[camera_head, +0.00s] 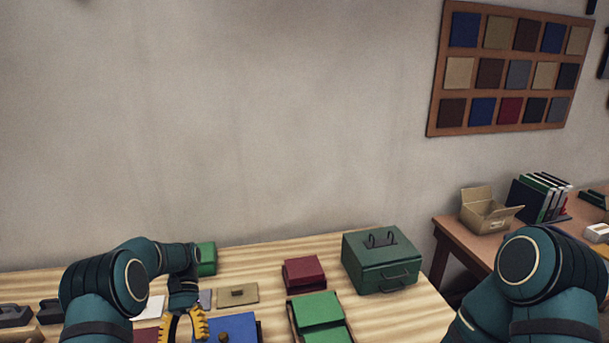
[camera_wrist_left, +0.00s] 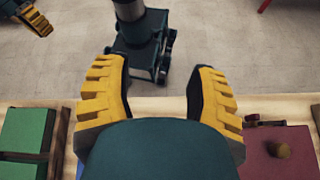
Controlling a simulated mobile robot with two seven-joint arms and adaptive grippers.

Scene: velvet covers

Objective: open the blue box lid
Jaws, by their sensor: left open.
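The blue box (camera_head: 236,325) lies at the front of the striped table, cut off by the bottom edge of the head view. Its lid looks flat, with a small brown knob (camera_head: 223,337) on it. My left gripper (camera_head: 183,326) is open, fingers pointing down, just left of the box. In the left wrist view its yellow fingers (camera_wrist_left: 158,85) stand wide apart with nothing between them; the gripper body hides most of what lies below. My right gripper (camera_wrist_left: 36,19) shows partly at the top left corner there; its jaws are unclear.
A green open-framed box (camera_head: 320,315), a red box (camera_head: 304,272) and a green metal cash box (camera_head: 382,262) stand right of the blue box. A tan piece (camera_head: 238,295) lies behind it. A maroon lid with a knob (camera_wrist_left: 285,150) shows in the left wrist view.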

